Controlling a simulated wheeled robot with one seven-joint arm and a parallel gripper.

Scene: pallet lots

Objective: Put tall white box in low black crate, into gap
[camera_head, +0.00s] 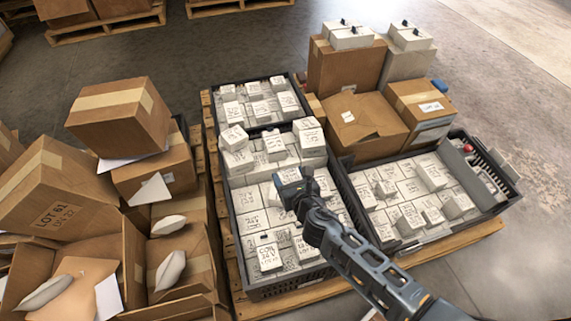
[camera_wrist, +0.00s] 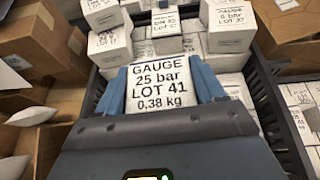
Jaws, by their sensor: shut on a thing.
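My gripper (camera_head: 287,186) hangs over the middle black crate (camera_head: 292,287). In the wrist view my gripper (camera_wrist: 160,82) is shut on a white box (camera_wrist: 158,97) printed "GAUGE 25 bar LOT 41 0.38 kg". One blue-grey finger lies on each side of it. In the head view the arm mostly hides the held box, and its height cannot be told. The middle crate is full of white labelled boxes, some stacked above its rim at the far end. A black crate on the right (camera_head: 432,240) also holds white boxes, with uneven heights. Which spot is the gap cannot be told.
Another black crate (camera_head: 213,108) with white boxes stands behind. Brown cartons (camera_head: 345,68) rise at the back right, some topped with white boxes. Open cartons (camera_head: 180,262) and stacked cartons (camera_head: 120,115) crowd the left. The floor at the far right (camera_head: 530,110) is clear.

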